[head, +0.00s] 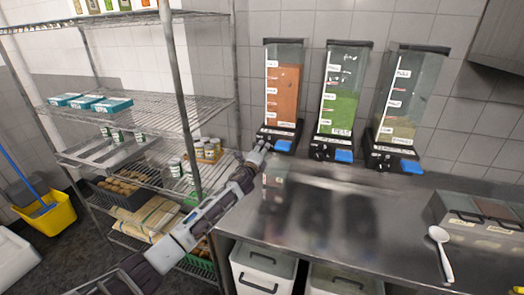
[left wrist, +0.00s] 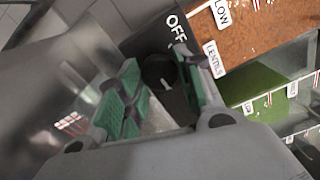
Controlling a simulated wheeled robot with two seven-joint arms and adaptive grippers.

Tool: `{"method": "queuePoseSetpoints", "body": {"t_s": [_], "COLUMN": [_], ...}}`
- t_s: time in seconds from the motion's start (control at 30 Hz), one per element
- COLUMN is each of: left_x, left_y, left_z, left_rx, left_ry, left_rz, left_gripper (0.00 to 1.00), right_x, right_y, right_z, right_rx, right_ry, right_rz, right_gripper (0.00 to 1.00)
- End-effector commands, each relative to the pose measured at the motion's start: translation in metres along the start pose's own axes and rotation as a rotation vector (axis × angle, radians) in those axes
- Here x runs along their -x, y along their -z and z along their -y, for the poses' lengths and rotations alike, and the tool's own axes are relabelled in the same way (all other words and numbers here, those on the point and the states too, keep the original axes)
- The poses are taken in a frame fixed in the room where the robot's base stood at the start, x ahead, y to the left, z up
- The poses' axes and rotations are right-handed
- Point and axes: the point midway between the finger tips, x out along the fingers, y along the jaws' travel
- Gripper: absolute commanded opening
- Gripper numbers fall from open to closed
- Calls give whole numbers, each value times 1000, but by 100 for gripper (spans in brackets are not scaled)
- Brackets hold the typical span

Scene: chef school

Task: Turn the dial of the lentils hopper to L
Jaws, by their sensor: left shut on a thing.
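The lentils hopper (head: 284,90), filled with orange-red lentils, stands leftmost of three hoppers on the steel counter. In the left wrist view its LENTILS label (left wrist: 213,59) shows, with OFF (left wrist: 177,24) printed on its black base. The round black dial (left wrist: 160,72), with a short white mark, sits between the green-padded fingers of my left gripper (left wrist: 156,80). My left gripper (head: 260,146) reaches the front of the hopper base in the head view and is shut on the dial. No L mark is readable. My right gripper is out of view.
A hopper with green contents (head: 339,105) and a paler one (head: 401,125) stand to the right, each with a blue tab. A white spoon (head: 441,250) lies on the counter (head: 385,230). A wire shelf (head: 150,115) stands close on the left.

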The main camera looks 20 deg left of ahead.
Motion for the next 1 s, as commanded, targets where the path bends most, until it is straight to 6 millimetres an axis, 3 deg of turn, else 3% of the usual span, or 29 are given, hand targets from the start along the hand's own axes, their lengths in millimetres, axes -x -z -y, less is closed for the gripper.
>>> {"method": "queuePoseSetpoints", "body": {"t_s": [0.47, 0.5, 0.67, 1.0], "left_x": [0, 0, 0, 0], "left_y": [2, 2, 1, 0], "left_z": [-2, -2, -1, 0], "left_rx": [-25, -25, -24, -23], "left_ry": [-2, -2, -2, 0], "left_rz": [-2, -2, -1, 0], "left_gripper": [12, 37, 58, 58], "right_x": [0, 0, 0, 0], "right_y": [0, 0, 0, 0], "right_z": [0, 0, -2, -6], "right_rx": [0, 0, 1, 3], "right_ry": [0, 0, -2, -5], "right_rz": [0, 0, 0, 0], "right_gripper": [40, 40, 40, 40]}}
